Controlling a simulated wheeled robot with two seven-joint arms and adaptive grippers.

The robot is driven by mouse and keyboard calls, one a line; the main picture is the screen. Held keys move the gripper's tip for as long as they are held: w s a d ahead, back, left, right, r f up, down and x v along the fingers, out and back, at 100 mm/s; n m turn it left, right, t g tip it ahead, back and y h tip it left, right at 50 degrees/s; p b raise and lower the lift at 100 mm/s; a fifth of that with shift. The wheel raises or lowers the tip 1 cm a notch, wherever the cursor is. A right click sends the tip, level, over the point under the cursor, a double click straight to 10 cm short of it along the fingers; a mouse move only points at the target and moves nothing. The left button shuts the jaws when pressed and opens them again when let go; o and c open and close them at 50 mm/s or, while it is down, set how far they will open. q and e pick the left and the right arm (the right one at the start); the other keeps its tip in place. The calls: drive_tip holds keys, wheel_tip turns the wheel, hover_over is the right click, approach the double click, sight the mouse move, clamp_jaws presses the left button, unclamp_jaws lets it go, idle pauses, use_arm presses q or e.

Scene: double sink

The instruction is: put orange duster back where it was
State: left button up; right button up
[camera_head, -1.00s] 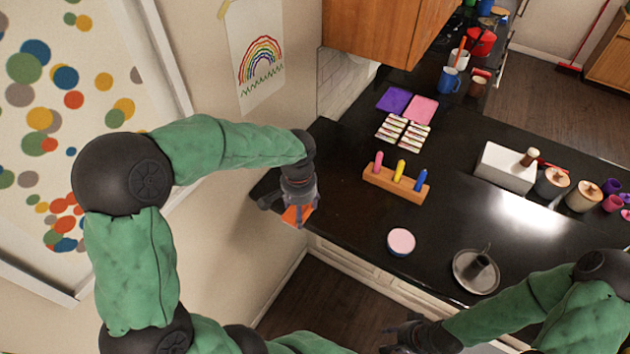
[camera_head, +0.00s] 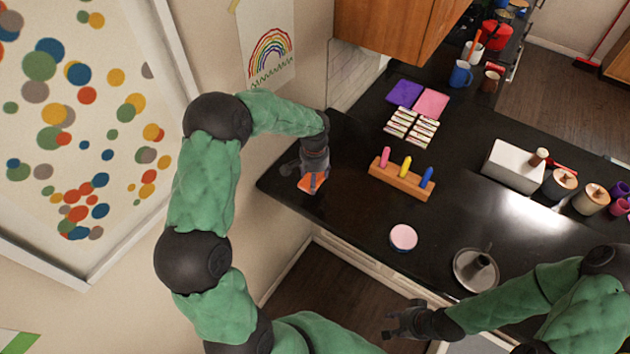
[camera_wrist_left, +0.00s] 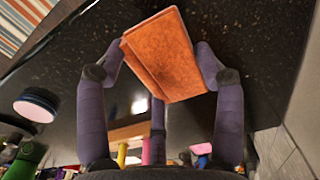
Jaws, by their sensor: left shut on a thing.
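The orange duster (camera_head: 311,184) is a small block with an orange face. It is over the left end of the black counter in the head view. My left gripper (camera_head: 312,176) is shut on it, and the left wrist view shows the duster (camera_wrist_left: 165,58) between the purple-grey fingers. I cannot tell whether the duster touches the counter (camera_head: 330,215). My right gripper (camera_head: 393,322) is at the lower middle of the head view, in front of the counter, with its fingers apart and nothing in them.
A wooden rack (camera_head: 400,182) with pink, yellow and blue pegs stands right of the left gripper. A round pink-topped tin (camera_head: 403,237) and a metal candle holder (camera_head: 476,270) are nearer the front edge. The counter around the duster is bare.

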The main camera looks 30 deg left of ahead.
use_arm(q)
drive_tip(key=shift+w+a+f, duration=0.3)
drive_tip(key=shift+w+f, duration=0.55)
drive_tip(key=shift+f, duration=0.1)
drive_tip(key=shift+w+a+f, duration=0.1)
drive_tip(key=shift+f, duration=0.2)
wheel_tip(320, 180, down, 2)
drive_tip(key=shift+f+p, duration=0.1)
drive_tip(key=shift+p, duration=0.65)
drive_tip(key=shift+w+f, duration=0.15)
drive_tip(key=shift+f, duration=0.3)
drive_tip(key=shift+f, duration=0.1)
drive_tip(key=o, duration=1)
